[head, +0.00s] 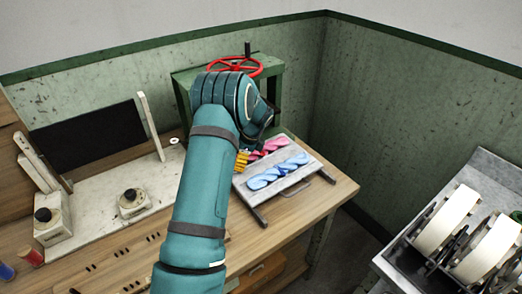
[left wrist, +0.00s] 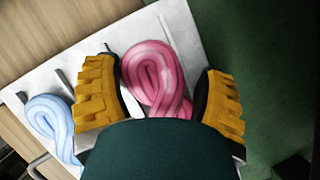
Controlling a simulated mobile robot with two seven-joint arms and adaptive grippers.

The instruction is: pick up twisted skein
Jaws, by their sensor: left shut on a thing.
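The pink twisted skein (left wrist: 155,72) lies over the pale tray (left wrist: 183,22) in the left wrist view, between the yellow fingers of my left gripper (left wrist: 162,88). The gripper is shut on it, and my own wrist hides the skein's near end. In the head view the pink skein (head: 271,145) shows at the back of the tray (head: 296,188), just right of my left gripper (head: 243,160). A blue twisted skein (head: 278,171) lies in front of it on the tray. The blue skein's looped end (left wrist: 50,122) also shows left of the gripper in the left wrist view. My right gripper is not in view.
The tray sits at the right end of a wooden bench (head: 335,186). A green frame with a red handwheel (head: 234,66) stands behind my arm. A pale stand with a dark panel (head: 88,138) is at left. White reels (head: 447,218) sit on a separate grey table at right.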

